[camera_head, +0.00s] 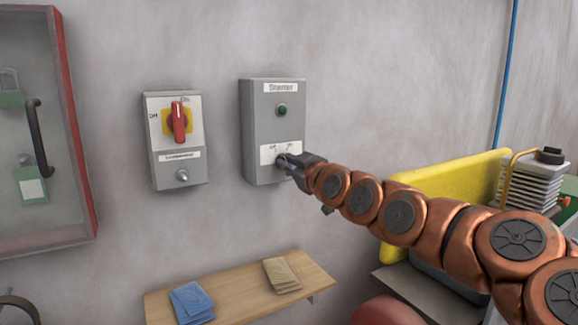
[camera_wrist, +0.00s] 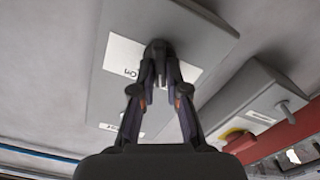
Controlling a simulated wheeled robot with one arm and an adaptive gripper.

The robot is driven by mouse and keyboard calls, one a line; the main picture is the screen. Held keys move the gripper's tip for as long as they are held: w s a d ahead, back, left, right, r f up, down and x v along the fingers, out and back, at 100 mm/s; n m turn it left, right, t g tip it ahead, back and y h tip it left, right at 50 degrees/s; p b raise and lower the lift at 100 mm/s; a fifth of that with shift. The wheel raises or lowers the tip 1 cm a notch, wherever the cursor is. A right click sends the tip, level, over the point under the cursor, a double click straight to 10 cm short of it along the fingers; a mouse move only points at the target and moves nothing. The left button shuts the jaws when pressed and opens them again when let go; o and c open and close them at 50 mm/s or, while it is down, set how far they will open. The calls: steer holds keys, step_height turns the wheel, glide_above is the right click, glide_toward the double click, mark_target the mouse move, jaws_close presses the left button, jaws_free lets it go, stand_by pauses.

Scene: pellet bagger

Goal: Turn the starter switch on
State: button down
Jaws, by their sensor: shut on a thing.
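The grey starter box (camera_head: 262,120) hangs on the wall, with a "Starter" label at its top and a dark green round lamp or button (camera_head: 282,110). Its starter switch (camera_head: 281,158) sits on a white off/on plate low on the box, mostly hidden by my gripper. My gripper (camera_head: 287,161) is at the switch, its fingers shut on the knob. In the wrist view my gripper (camera_wrist: 159,52) closes on the dark knob in front of the white plate (camera_wrist: 122,55). "On" is legible there, but I cannot tell which way the knob points.
Left of it is another grey box (camera_head: 180,165) with a red rotary handle (camera_head: 179,122) on yellow. A glass-fronted cabinet (camera_head: 40,130) with a red edge hangs further left. A wooden shelf (camera_head: 237,287) with blue and tan packets is below. A yellow panel (camera_head: 440,185) stands at right.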

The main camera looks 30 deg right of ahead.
steer(key=shift+d+f+m+b, duration=0.1)
steer(key=shift+m+b, duration=1.25)
steer(key=shift+m, duration=1.45)
steer(key=shift+d+m+b, duration=0.1)
steer(key=shift+m+b, duration=1.2)
steer(key=shift+m, duration=1.5)
steer(key=c, duration=1.2)
jaws_free()
steer(key=shift+s, duration=0.15)
steer(key=s, duration=0.7)
steer(key=shift+s+a, duration=0.15)
steer(key=shift+a, duration=0.2)
